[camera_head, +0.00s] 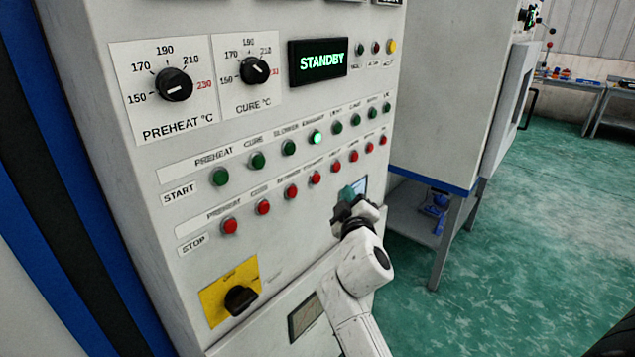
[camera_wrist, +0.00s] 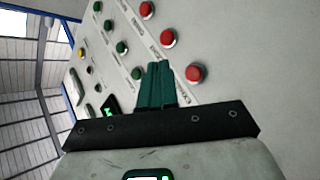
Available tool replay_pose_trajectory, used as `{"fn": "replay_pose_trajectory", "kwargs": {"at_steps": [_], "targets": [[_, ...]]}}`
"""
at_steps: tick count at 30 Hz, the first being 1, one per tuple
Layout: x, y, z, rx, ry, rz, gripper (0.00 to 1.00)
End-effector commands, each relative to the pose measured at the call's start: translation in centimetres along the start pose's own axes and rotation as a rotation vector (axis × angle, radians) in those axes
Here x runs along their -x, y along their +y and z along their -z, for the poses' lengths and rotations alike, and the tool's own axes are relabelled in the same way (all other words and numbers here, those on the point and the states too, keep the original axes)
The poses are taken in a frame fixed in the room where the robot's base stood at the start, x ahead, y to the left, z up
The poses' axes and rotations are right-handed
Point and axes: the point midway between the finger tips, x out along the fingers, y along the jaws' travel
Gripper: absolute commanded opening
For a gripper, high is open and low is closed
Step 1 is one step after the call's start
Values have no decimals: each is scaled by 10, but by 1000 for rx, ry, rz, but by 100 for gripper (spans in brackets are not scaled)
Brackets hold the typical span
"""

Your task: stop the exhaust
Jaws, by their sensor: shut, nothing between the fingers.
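The exhaust stop button (camera_head: 315,178) is a red button, fourth in the STOP row of the control panel in the head view. The exhaust start button (camera_head: 316,137) above it glows bright green. My gripper (camera_head: 347,193) is below and right of that stop button, in front of the panel, its teal fingers shut and empty. In the wrist view the closed fingers (camera_wrist: 158,72) point toward the panel, beside a red button (camera_wrist: 196,73). I cannot tell for sure which button that is, or how far the fingertips are from the panel.
The display (camera_head: 318,60) reads STANDBY. Other red stop buttons, such as the one at the row's left end (camera_head: 230,226), sit close by. A black switch on a yellow plate (camera_head: 240,298) is lower left. A grey cabinet (camera_head: 440,90) stands right; green floor (camera_head: 530,220) is open beyond.

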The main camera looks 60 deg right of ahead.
Motion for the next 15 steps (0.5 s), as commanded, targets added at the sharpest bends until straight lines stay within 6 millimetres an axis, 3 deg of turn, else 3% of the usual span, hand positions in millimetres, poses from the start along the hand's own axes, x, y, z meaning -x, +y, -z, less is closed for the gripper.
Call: {"fn": "replay_pose_trajectory", "kwargs": {"at_steps": [15], "targets": [[-38,-28,27,0,1,-1,0]]}}
